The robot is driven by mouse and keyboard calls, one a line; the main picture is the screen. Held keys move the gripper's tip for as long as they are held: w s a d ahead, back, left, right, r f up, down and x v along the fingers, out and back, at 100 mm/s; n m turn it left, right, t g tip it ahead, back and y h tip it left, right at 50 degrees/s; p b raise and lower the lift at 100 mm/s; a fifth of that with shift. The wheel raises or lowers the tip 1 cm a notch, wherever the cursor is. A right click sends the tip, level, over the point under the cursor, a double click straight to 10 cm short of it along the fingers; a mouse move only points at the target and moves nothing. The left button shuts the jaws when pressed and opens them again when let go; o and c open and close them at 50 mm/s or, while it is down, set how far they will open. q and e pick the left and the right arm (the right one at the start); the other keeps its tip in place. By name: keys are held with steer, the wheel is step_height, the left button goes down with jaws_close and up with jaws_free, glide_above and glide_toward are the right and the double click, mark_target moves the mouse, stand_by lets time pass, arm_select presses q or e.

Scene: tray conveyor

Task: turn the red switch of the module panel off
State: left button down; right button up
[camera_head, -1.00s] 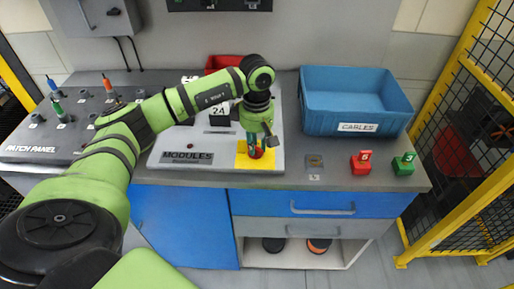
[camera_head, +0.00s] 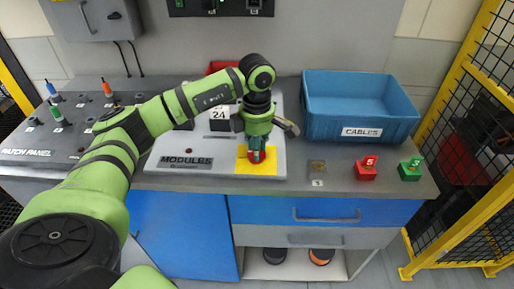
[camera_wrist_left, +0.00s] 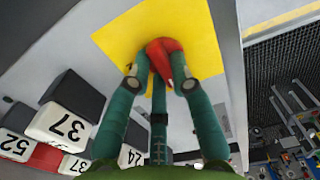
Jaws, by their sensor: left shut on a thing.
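The module panel (camera_head: 220,170) is a light grey board on the bench, marked MODULES. On its right front is a yellow square (camera_head: 242,167) with the red switch (camera_head: 257,156) on it. My left gripper (camera_head: 257,150) comes down over the switch from above. In the left wrist view, the gripper (camera_wrist_left: 162,78) is shut on the red switch (camera_wrist_left: 163,47), with its fingers on both sides of it. The fingers hide part of the switch, and I cannot tell its on or off position. My right gripper is not in view.
A blue CABLES crate (camera_head: 360,125) stands right of the panel. A red block (camera_head: 365,170) and a green block (camera_head: 410,170) sit near the front edge. Numbered modules (camera_wrist_left: 65,125) stand on the panel. A patch panel (camera_head: 45,145) lies to the left.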

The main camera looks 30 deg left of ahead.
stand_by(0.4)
arm_select(q)
steer(key=c, duration=1.1)
jaws_free()
steer(key=shift+r, duration=0.1)
step_height(320, 180, up, 12)
